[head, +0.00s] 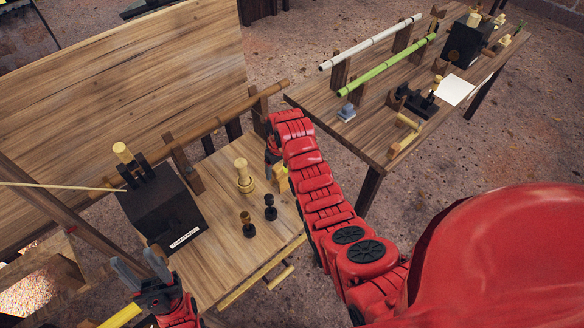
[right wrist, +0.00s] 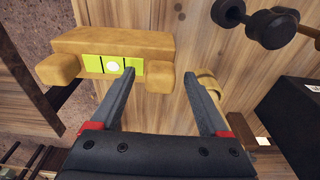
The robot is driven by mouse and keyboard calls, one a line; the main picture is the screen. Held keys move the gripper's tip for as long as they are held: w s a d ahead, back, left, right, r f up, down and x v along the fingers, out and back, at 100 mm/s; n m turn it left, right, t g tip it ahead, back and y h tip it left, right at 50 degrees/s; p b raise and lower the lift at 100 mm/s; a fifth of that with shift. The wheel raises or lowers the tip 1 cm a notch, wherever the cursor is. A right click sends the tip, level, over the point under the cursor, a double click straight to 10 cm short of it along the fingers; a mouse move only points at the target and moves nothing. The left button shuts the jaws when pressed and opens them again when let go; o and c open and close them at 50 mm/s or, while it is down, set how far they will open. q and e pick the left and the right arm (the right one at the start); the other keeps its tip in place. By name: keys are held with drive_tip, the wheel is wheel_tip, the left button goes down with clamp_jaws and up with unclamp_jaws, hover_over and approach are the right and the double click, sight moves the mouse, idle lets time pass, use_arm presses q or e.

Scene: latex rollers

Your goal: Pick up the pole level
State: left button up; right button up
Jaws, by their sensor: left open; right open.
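The pole level (right wrist: 120,42) is a tan wooden piece with two block-like feet and a bright green vial strip with a pale bubble. It lies on the wooden table in the right wrist view. In the head view it is mostly hidden by my right arm, with a yellowish part (head: 281,178) showing. My right gripper (right wrist: 160,76) is open and close to it; one foot appears between the fingertips, but contact cannot be told. My left gripper (head: 142,262) is open and empty at the near left, beyond the table's front edge.
A black box (head: 160,208) with a thin pole stands on the left of the table. A yellow turned piece (head: 244,176) and two dark ones (head: 270,206) stand mid-table. A brown pole (head: 225,117) lies on supports behind. A second table (head: 375,118) holds white and green poles.

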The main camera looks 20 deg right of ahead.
drive_tip(key=shift+f, duration=0.15)
clamp_jaws()
idle(0.4)
